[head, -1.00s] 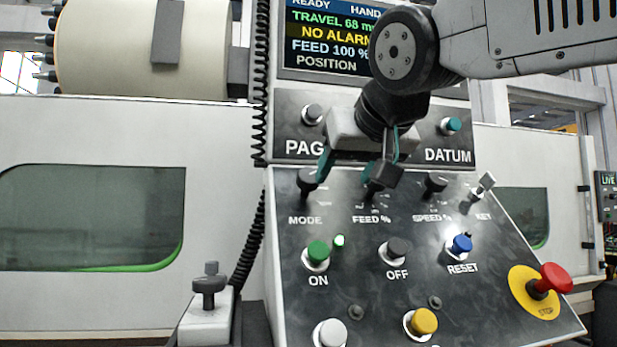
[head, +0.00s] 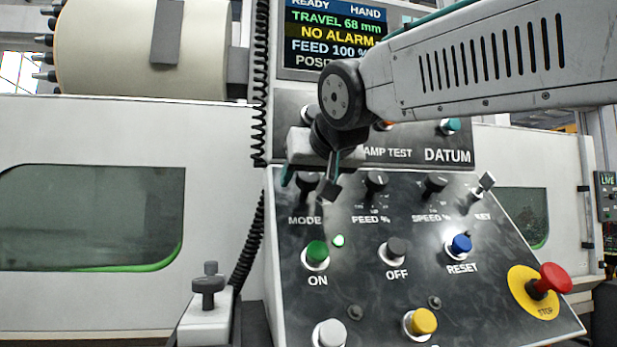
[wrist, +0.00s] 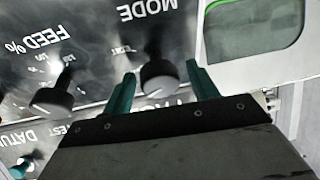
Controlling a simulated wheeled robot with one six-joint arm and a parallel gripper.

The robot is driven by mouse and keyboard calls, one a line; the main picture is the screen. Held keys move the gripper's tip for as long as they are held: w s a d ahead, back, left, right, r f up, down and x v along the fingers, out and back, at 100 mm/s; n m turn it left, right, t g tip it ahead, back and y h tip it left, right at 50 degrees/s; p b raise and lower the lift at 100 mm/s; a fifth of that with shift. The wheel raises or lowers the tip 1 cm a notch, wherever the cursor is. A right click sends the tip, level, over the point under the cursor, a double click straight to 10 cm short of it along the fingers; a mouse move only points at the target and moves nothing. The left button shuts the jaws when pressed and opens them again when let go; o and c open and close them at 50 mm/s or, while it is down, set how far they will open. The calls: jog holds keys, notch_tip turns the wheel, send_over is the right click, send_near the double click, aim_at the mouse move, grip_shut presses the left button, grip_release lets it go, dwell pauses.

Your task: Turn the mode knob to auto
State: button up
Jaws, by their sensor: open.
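The black mode knob (head: 307,182) is at the upper left of the sloped control panel, above the word MODE, partly hidden by my gripper in the head view. My gripper (head: 308,186) is at this knob. In the wrist view the mode knob (wrist: 158,76) sits between the two teal fingers of my gripper (wrist: 163,82), which stand open on either side of it. A gap shows on both sides. The knob's auto mark cannot be read. The display reads HAND at its top.
The feed knob (head: 376,182) and speed knob (head: 435,184) are to the right in the same row. Below are the green ON button (head: 317,252), the OFF button (head: 397,249) and the blue RESET button (head: 460,244). A red stop button (head: 553,278) is at the lower right.

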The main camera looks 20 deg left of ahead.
jog(key=c, duration=1)
jog(key=shift+n, duration=0.4)
jog(key=n+g, duration=0.1)
jog(key=n, duration=0.2)
jog(key=n+g+y, duration=0.1)
jog(key=n, duration=0.5)
jog(key=n+g, duration=0.1)
jog(key=n, duration=0.2)
jog(key=shift+a+g, duration=0.1)
jog(key=shift+g, duration=0.2)
jog(key=shift+s+f, duration=0.1)
jog(key=o, duration=1)
